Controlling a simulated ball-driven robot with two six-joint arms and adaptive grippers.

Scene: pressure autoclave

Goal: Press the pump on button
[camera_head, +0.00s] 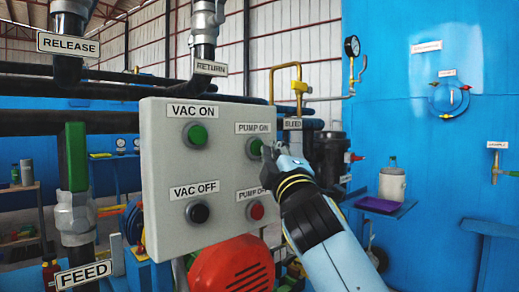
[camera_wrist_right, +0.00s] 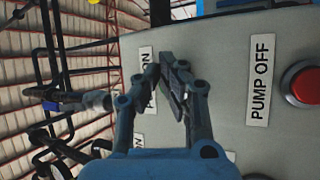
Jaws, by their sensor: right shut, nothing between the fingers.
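The grey control box (camera_head: 165,125) has two rows of buttons. The green pump on button (camera_head: 254,148) is at the upper right, under its PUMP ON label (camera_head: 253,128). My right gripper (camera_head: 268,153) is shut and empty, with its fingertips right beside the green button. I cannot tell whether they touch it. In the right wrist view, the closed fingers (camera_wrist_right: 170,66) partly cover the PUMP ON label (camera_wrist_right: 147,78) and the green button is hidden. My left gripper is not in view.
The red pump off button (camera_head: 256,210) sits just below; it also shows in the right wrist view (camera_wrist_right: 302,82). The green vac on button (camera_head: 195,135) and black vac off button (camera_head: 197,212) are on the left. A red round machine part (camera_head: 232,267) is beneath the box.

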